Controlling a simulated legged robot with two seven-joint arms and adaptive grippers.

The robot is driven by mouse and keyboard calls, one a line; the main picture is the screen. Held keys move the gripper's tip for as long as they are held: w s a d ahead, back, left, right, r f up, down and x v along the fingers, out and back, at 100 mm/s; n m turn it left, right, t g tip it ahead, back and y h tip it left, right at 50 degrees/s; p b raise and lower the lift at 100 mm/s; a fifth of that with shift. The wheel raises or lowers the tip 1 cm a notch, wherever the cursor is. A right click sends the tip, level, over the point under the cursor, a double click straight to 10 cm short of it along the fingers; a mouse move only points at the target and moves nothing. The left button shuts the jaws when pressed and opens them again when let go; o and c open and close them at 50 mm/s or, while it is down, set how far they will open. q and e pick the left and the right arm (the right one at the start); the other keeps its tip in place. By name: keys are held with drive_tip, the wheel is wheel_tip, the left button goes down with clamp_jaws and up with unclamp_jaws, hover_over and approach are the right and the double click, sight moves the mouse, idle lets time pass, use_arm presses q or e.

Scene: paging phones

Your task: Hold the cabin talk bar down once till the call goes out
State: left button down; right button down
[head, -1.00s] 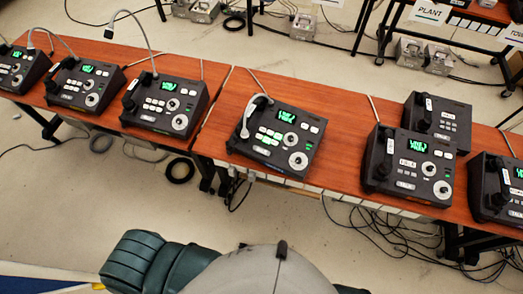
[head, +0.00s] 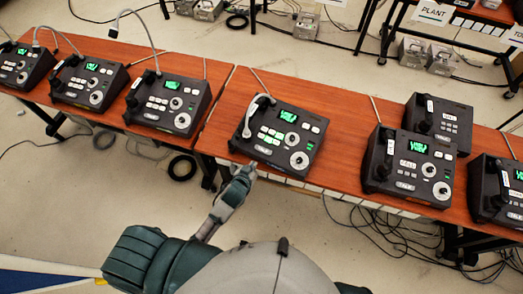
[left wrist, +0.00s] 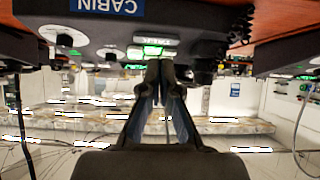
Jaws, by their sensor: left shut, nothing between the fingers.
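My left gripper (head: 247,170) is shut and empty, just in front of that edge near the bar. Whether it touches cannot be told. In the left wrist view, the shut fingers (left wrist: 166,68) point at a dark console whose blue CABIN label (left wrist: 104,6) appears upside down. The fingers hide part of its face. My right gripper is not in view.
Similar consoles stand left (head: 170,103) and right (head: 410,168) on the wooden tables (head: 335,130). Goose-neck microphones rise at the left. Cables (head: 375,235) hang beneath the right table. A gap separates the two tables.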

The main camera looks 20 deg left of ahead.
use_arm(q)
drive_tip(key=shift+t, duration=0.5)
wheel_tip(320, 180, up, 5)
drive_tip(key=shift+w+d+f, duration=0.1)
drive_tip(key=shift+w, duration=0.05)
drive_tip(key=shift+w, duration=0.1)
